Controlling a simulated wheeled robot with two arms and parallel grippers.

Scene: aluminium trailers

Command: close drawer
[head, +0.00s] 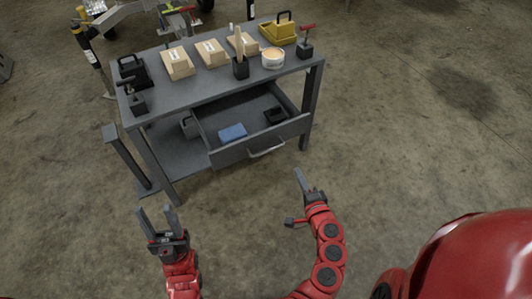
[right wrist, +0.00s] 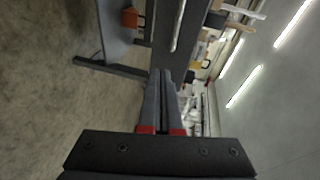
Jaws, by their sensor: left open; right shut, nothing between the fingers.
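A grey drawer (head: 240,153) under the workbench top stands pulled out toward me, with a pale bar handle (head: 267,149) on its front. A blue item (head: 232,132) and a dark item (head: 275,115) lie inside it. My left gripper (head: 156,220) is open and empty, in front of the bench's left leg and apart from it. My right gripper (head: 299,178) is shut and empty, in front of and below the drawer, apart from the handle. In the right wrist view, its fingers (right wrist: 160,90) are together, with the handle (right wrist: 178,25) beyond them.
The grey workbench (head: 185,98) carries several wooden blocks, a tin (head: 272,58), a yellow case (head: 278,33) and clamp-like tools. A lower shelf (head: 182,158) lies beneath. A dark post (head: 126,158) stands at its left. The concrete floor to the right is clear.

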